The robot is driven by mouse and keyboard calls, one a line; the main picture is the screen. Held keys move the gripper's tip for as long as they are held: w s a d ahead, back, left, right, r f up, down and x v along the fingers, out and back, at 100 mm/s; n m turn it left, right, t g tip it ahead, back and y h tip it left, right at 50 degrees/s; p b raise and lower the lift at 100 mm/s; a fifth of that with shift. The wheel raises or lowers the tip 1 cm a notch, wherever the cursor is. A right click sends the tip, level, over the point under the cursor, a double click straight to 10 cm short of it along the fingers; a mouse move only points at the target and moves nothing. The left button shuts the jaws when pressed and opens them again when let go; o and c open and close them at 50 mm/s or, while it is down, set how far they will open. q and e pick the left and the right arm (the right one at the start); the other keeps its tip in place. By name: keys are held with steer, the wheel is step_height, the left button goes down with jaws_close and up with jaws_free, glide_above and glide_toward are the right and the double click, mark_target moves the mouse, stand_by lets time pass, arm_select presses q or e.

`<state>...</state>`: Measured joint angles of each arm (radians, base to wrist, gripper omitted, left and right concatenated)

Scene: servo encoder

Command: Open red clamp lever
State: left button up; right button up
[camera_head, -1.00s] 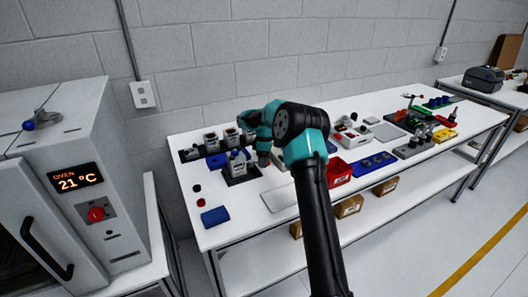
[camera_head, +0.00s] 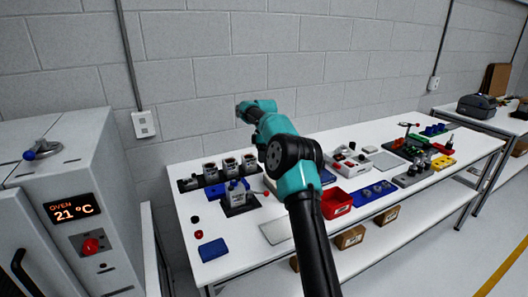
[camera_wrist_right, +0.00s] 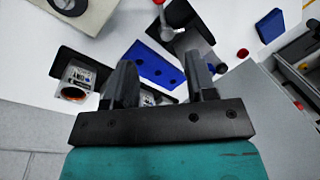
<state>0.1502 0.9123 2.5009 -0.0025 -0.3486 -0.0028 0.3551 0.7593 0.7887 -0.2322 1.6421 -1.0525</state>
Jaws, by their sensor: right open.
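A black fixture (camera_head: 238,205) with a blue part on it stands on the left of the bench. A small red tip (camera_head: 265,194) shows just right of it in the head view. In the right wrist view, a lever with a red end (camera_wrist_right: 159,3) and a grey rod rises beside the black fixture (camera_wrist_right: 200,35); its top is cut off by the picture edge. My right gripper (camera_wrist_right: 160,62) is open and empty, its fingers apart over the bench. In the head view my right wrist is raised above the fixture; its fingertips are hard to make out. My left gripper is not in view.
Several small units (camera_head: 210,172) stand in a row behind the fixture. A blue holed plate (camera_wrist_right: 155,65) lies near it. A blue box (camera_head: 212,249) and a red cap (camera_head: 199,234) are at front left. A red bin (camera_head: 337,201) stands right of my arm.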

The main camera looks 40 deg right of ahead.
steer(key=shift+w+d+r, duration=0.1)
steer(key=shift+w+r, duration=0.05)
steer(key=shift+r, duration=0.85)
